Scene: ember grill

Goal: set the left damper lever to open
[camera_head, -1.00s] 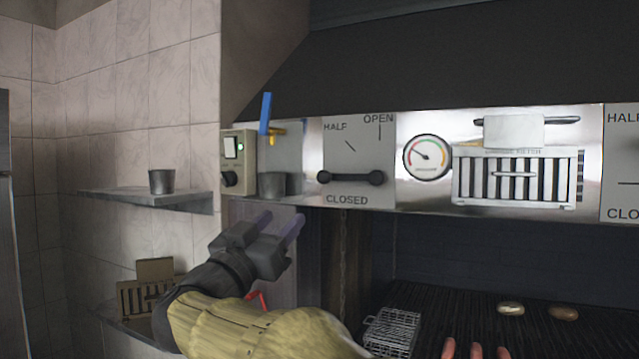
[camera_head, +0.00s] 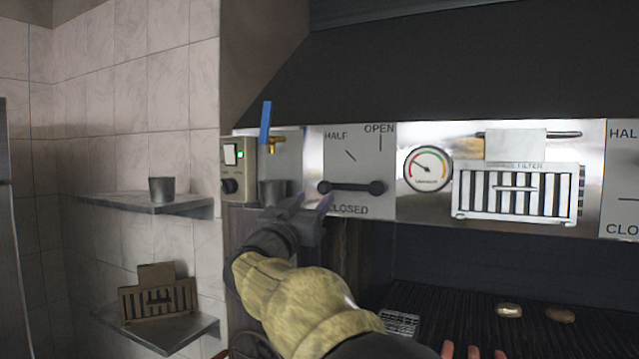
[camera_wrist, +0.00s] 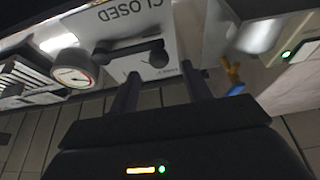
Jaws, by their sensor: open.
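The left damper lever (camera_head: 352,187) is a dark bar with a round knob at each end, lying level on a pale plate (camera_head: 349,152) marked HALF, OPEN and CLOSED. The OPEN mark is a vertical line at the upper right; the lever lies just above the word CLOSED. My gripper (camera_head: 312,200) is just below and left of the lever's left knob, open and empty. In the wrist view the lever (camera_wrist: 130,52) shows upside down, beyond the fingers (camera_wrist: 160,92), with one knob between them in the picture. I cannot tell whether a finger touches it.
A tap with a blue handle (camera_head: 265,121) and a metal cup (camera_head: 272,192) are close left of the plate. A gauge (camera_head: 428,168) and slotted filter (camera_head: 516,189) are to the right. The grill (camera_head: 470,315) with food lies below. Shelves are at left.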

